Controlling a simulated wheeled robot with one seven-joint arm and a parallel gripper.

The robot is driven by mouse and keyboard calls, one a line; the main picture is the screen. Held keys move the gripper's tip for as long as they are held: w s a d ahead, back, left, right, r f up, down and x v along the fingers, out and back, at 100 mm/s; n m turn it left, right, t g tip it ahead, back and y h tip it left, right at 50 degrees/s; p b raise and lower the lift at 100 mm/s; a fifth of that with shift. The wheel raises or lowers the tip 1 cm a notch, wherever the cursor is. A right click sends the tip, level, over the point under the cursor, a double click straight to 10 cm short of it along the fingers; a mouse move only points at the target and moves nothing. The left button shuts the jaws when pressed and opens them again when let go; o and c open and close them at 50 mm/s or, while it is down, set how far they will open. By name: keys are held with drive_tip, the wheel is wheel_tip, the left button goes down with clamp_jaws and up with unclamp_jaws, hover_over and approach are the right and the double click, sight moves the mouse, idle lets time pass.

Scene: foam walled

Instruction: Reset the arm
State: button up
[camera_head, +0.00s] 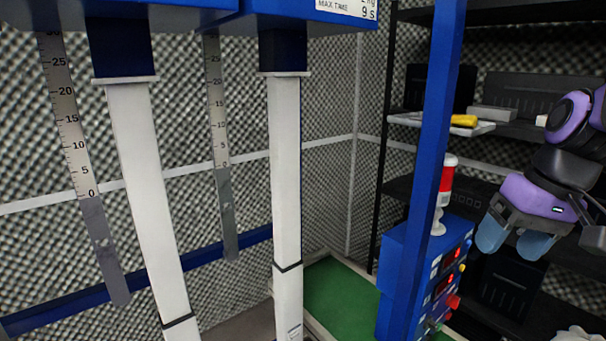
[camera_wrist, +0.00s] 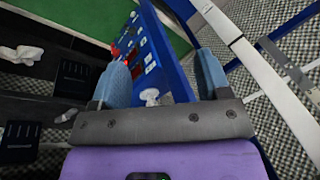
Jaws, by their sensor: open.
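My gripper (camera_head: 511,240) is at the right of the head view, on my purple and dark grey arm. Its two blue fingers point down and stand apart with nothing between them. In the wrist view my gripper (camera_wrist: 163,80) shows both blue fingers spread, with the blue control box behind the gap. The arm is folded at the right edge of the head view, and part of it is cut off by the frame. The gripper appears to the right of the control box (camera_head: 393,273), with a visible gap between them in the head view.
A blue post (camera_head: 432,130) stands left of my arm. Dark shelves (camera_head: 540,85) are behind it, with a light tray (camera_head: 405,121) bearing a yellow item (camera_head: 463,120). A red and white lamp (camera_head: 446,180) tops the control box. White columns (camera_head: 286,180) stand left; green floor (camera_head: 340,300) lies between.

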drive_tip(key=s+r+t+h, duration=0.2)
drive_tip(key=s+r+t, duration=0.1)
drive_tip(key=s, duration=0.4)
drive_tip(key=shift+s+d+r+t+h, duration=0.25)
drive_tip(key=shift+s+r+t+h, duration=0.15)
drive_tip(key=shift+r, duration=0.45)
